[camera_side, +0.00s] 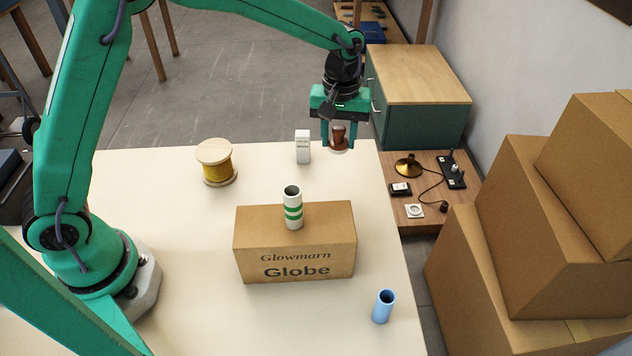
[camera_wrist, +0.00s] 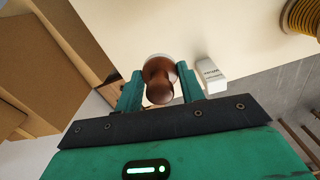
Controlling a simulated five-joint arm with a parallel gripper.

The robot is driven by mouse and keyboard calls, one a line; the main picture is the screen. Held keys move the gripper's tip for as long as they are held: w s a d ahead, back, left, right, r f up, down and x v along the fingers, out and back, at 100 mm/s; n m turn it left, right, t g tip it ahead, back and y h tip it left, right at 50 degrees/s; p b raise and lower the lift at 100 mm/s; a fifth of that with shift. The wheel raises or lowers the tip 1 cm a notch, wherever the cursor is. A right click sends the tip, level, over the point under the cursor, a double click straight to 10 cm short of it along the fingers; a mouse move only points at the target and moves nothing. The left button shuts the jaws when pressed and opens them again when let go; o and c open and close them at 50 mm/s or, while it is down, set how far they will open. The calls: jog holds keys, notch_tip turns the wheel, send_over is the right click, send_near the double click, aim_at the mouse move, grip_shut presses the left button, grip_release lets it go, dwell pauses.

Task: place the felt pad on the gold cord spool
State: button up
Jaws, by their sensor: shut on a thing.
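My gripper (camera_side: 339,137) is shut on the brown wooden handle of the felt pad (camera_side: 338,150), over the back right corner of the table. The pad's pale round disc is on the underside of the handle; how far it is above the table is hard to tell. In the wrist view, the felt pad (camera_wrist: 160,82) sits between both fingers. The gold cord spool (camera_side: 217,172) stands upright on the table to the left of my gripper, with a pale, bare top flange. In the wrist view, part of the spool (camera_wrist: 302,16) shows at the top right corner.
A small white box (camera_side: 303,147) stands between the spool and my gripper. A Globe carton (camera_side: 295,255) has a green-striped white tube (camera_side: 293,208) at it. A blue tube (camera_side: 383,306) stands at front right. Stacked cartons (camera_side: 545,230) are beyond the table's right edge.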

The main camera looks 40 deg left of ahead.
jog(key=s+a+r+n, duration=0.1)
jog(key=s+a+r, duration=0.3)
jog(key=s, duration=0.5)
jog(key=s+a+r+n, duration=0.1)
jog(key=s+a+r, duration=0.3)
jog(key=s, duration=0.6)
jog(key=shift+s+a+r, duration=0.2)
jog(key=shift+a+r, duration=0.2)
jog(key=shift+a, duration=1)
send_over(213, 150)
notch_tip(213, 150, down, 7)
jog(key=shift+f, duration=2.05)
jog(key=shift+f, duration=0.1)
